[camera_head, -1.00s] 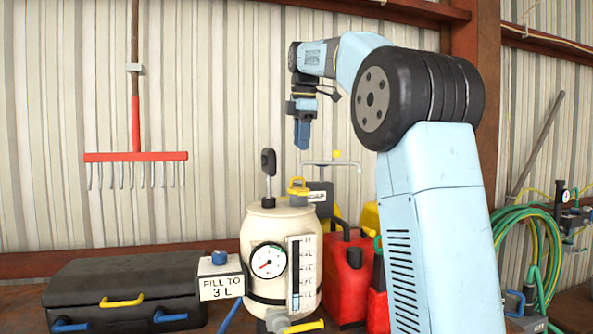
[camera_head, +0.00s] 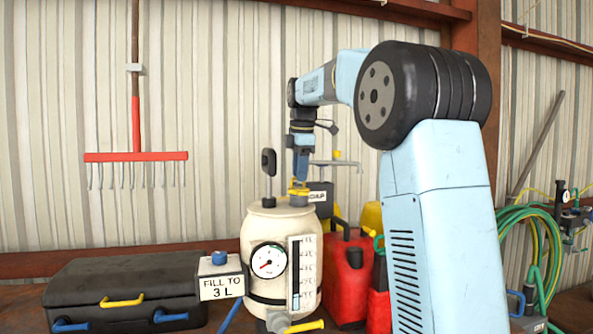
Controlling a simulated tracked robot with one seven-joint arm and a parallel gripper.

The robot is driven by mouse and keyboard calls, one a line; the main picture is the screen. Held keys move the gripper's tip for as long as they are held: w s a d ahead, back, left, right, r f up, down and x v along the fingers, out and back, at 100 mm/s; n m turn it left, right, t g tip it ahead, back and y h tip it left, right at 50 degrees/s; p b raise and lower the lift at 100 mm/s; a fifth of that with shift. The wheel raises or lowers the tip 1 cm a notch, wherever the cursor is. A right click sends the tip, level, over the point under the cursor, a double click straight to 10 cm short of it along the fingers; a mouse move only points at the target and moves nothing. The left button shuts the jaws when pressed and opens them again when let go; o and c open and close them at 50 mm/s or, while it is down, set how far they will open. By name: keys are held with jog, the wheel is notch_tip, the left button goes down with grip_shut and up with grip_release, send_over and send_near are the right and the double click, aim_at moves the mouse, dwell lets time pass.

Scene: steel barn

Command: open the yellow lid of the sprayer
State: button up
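The sprayer (camera_head: 264,225) is a cream tank with a round gauge and a clear level strip on its front. Its yellow lid (camera_head: 299,191) sits on a grey neck at the top right of the tank and looks closed. A black pump handle (camera_head: 268,163) stands upright to the left of the lid. My gripper (camera_head: 301,180) points straight down with its blue fingers right at the lid's top. The fingers overlap the lid's handle in the picture; I cannot tell whether they touch it or how far apart they are.
A black case (camera_head: 125,290) lies at left, beside a sign reading "FILL TO 3 L" (camera_head: 221,288). Red fuel cans (camera_head: 345,275) stand close on the sprayer's right. A yellow-handled tap (camera_head: 303,326) is at the sprayer's base. A red rake (camera_head: 136,157) hangs on the wall.

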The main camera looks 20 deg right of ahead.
grip_shut()
jog(key=shift+r, duration=0.1)
dwell(1.0)
